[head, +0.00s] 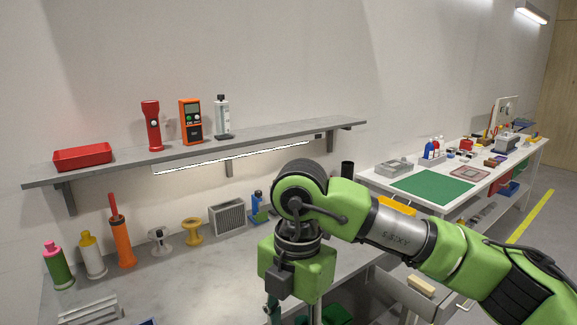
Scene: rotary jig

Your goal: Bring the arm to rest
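My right arm (400,240), green with grey joints, comes in from the lower right and reaches over the workbench (190,280). Its elbow-like joint (300,190) bends downward to a green link (305,270) near the bottom edge. My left arm and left gripper are not in view. The rotary jig cannot be made out in this view.
A wall shelf (250,138) holds a red tray (82,156), red flashlight (152,125), orange meter (190,122) and bottle (222,116). Bottles, spools and a grey vented box (228,217) line the bench's back. A second table with a green mat (432,187) stands right.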

